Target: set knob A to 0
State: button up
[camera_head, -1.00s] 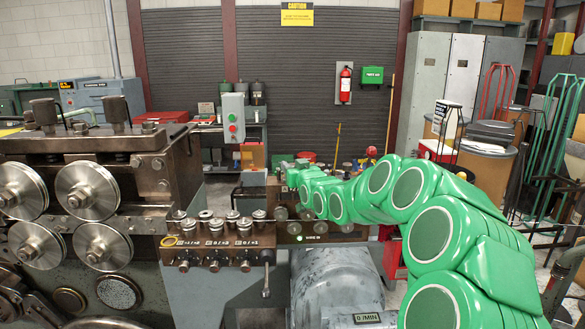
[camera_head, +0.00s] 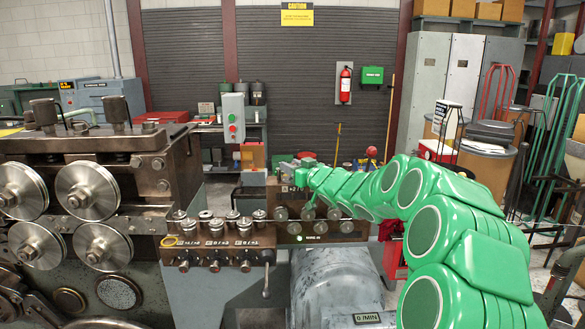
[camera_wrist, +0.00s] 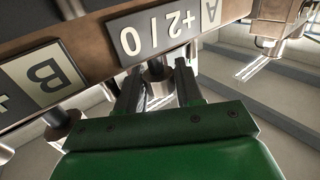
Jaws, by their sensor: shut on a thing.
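Knob A (camera_wrist: 156,69) is a short metal post under the dark label plate (camera_wrist: 165,33), which bears "A" and "+2/0" and appears upside down in the wrist view. My gripper (camera_wrist: 158,82) has one finger on each side of the knob and is shut on it. The fingers and green gripper body hide part of the knob, and I cannot read its setting. In the head view my gripper (camera_head: 301,174) is at the upper left of the brown control block (camera_head: 345,229); knob A cannot be made out there.
A plate marked "B" (camera_wrist: 43,79) and its metal knob (camera_wrist: 57,118) are left of knob A in the wrist view. A block with several metal knobs (camera_head: 215,240) stands left of my gripper in the head view. A grey motor (camera_head: 335,280) is below.

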dwell(0.5)
jog(key=o, duration=0.9)
jog(key=shift+v, duration=3.9)
jog(key=shift+o, duration=0.2)
